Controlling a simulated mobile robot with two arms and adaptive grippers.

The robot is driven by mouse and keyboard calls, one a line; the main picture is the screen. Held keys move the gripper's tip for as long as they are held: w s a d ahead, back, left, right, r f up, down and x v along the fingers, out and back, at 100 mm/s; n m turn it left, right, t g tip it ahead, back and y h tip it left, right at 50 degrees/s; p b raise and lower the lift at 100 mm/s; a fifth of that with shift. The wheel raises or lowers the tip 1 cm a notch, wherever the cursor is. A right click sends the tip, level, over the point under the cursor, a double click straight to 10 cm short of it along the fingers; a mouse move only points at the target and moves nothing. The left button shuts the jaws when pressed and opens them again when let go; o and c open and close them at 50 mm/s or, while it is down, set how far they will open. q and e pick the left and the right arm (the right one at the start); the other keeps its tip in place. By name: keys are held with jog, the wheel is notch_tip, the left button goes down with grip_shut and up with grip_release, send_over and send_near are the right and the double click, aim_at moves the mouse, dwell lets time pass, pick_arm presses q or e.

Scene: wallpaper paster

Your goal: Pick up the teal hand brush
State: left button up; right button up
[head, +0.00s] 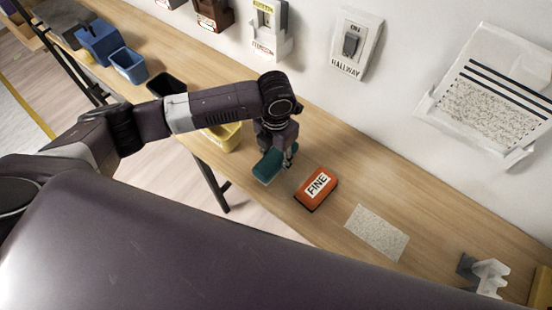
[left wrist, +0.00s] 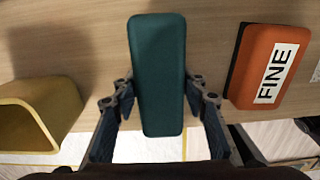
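The teal hand brush (head: 268,167) is a long rounded block near the front edge of the wooden table. It fills the middle of the left wrist view (left wrist: 158,75). My left gripper (head: 289,152) points down at it. In the left wrist view its two fingers (left wrist: 158,97) lie against the brush's two long sides, and both seem to touch it. I cannot tell whether the brush is lifted off the table. The brush's underside is hidden. My right gripper is not in view.
An orange block labelled FINE (head: 317,188) lies just right of the brush. A yellow container (head: 222,137) stands to its left. A speckled sheet (head: 377,233) lies farther right. Blue bins (head: 128,65) stand at the far left. A HALLWAY switch panel (head: 356,43) is on the wall behind.

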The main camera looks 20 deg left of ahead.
aim_at(276, 156)
pick_arm(q)
jog(key=shift+c, duration=1.1)
jog(key=c, duration=0.4)
jog(key=shift+r, duration=0.75)
notch_tip(276, 156, up, 19)
jog(key=shift+f+b, duration=0.15)
jog(key=shift+b, duration=0.8)
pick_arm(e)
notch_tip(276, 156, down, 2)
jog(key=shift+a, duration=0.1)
